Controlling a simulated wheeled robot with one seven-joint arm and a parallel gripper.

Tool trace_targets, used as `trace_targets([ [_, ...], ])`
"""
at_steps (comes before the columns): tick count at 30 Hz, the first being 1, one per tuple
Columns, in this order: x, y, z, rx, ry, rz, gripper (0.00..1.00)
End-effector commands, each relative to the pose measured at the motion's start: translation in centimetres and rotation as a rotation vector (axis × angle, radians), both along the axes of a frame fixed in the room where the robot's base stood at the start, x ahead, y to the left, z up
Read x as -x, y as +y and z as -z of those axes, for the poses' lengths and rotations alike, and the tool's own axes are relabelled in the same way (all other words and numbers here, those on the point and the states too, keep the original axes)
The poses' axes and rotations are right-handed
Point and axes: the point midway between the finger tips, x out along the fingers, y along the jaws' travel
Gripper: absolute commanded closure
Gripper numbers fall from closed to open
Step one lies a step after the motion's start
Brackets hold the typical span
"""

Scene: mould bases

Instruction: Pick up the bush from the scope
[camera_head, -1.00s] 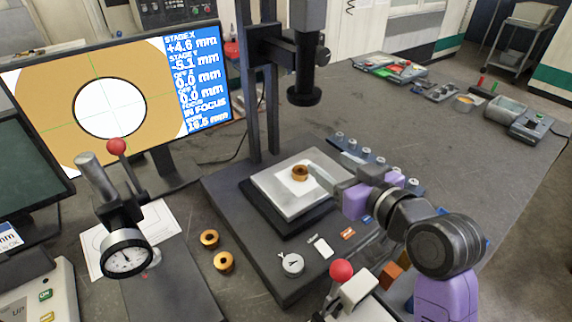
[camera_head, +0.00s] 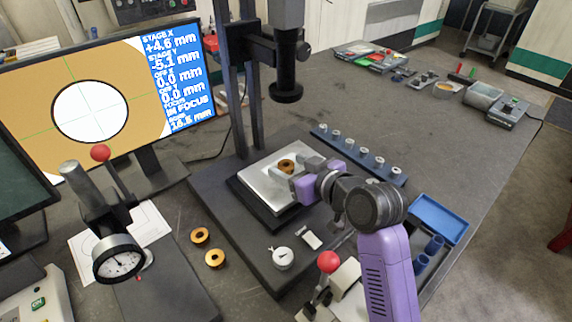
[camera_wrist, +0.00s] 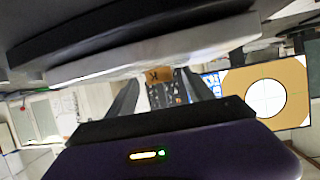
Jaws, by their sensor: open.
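The bush (camera_head: 286,166) is a small bronze ring standing on the silver stage plate (camera_head: 258,183) of the scope (camera_head: 285,90). It also shows in the wrist view (camera_wrist: 158,74), between my two fingers at the edge of the pale plate. My gripper (camera_head: 298,172) is open, low over the right side of the plate, with its fingers reaching towards the bush from the right. In the wrist view my fingers (camera_wrist: 164,92) stand apart, one on each side of the bush, with gaps. I cannot tell how far the tips reach past it.
Two more bronze bushes (camera_head: 200,236) (camera_head: 215,259) lie left of the scope base. A dial gauge (camera_head: 120,259) stands further left. A blue rack of pins (camera_head: 360,155) and a blue tray (camera_head: 439,217) are to the right. The scope head hangs above the stage.

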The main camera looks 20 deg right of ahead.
Motion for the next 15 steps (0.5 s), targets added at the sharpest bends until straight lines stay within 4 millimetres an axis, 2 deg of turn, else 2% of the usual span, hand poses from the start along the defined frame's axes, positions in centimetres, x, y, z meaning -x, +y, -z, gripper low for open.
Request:
trace_targets([
  [6, -0.02, -0.03, 0.04, 0.0, 0.0, 0.001, 0.41],
  [15, -0.01, -0.04, 0.03, 0.0, 0.0, 0.001, 1.0],
])
